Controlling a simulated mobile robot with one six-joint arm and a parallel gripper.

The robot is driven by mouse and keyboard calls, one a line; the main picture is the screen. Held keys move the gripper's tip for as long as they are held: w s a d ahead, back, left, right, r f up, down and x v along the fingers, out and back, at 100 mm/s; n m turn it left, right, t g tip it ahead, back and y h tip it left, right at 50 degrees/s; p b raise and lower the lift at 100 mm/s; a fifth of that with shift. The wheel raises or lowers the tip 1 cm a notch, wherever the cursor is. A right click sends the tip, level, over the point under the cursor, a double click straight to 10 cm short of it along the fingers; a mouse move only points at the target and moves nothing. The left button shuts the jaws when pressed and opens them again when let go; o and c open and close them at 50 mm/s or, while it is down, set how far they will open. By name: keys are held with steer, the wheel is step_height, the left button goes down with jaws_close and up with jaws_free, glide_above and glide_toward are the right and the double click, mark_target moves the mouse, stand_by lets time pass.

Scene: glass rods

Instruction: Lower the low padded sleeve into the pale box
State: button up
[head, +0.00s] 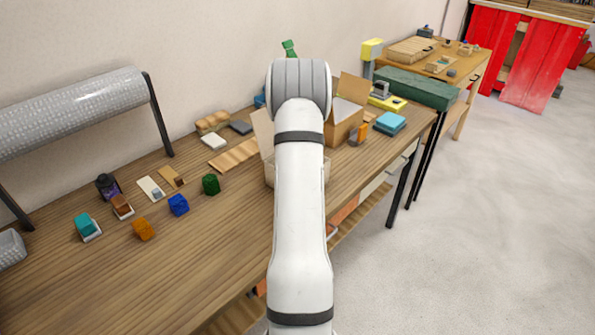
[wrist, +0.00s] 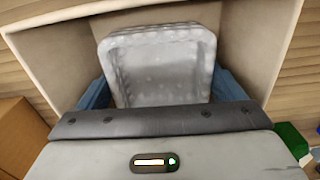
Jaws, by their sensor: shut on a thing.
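The low padded sleeve (wrist: 160,62) is a grey, dimpled, shallow piece with a raised rim. In the wrist view it sits between the blue fingers of my gripper (wrist: 162,90), which is shut on it. The pale box (wrist: 262,45) surrounds the sleeve on the left, right and far sides in that view. How deep the sleeve is inside the box I cannot tell. In the head view the pale box (head: 264,128) shows only in part, with a raised flap, behind my arm. My gripper and the sleeve are hidden there.
A brown open box (head: 343,125) stands just right of my arm. Coloured blocks, including a blue one (head: 178,205) and a green one (head: 210,184), lie to the left. A bubble-wrap roll (head: 70,110) hangs at the far left. The front left of the wooden bench (head: 90,280) is clear.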

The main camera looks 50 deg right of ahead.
steer(key=shift+f+b, duration=0.45)
steer(key=shift+f, duration=0.35)
stand_by(0.4)
steer(key=o, duration=0.7)
steer(key=shift+r, duration=0.15)
step_height(320, 180, up, 8)
steer(key=shift+f+b, duration=0.2)
steer(key=shift+b, duration=0.3)
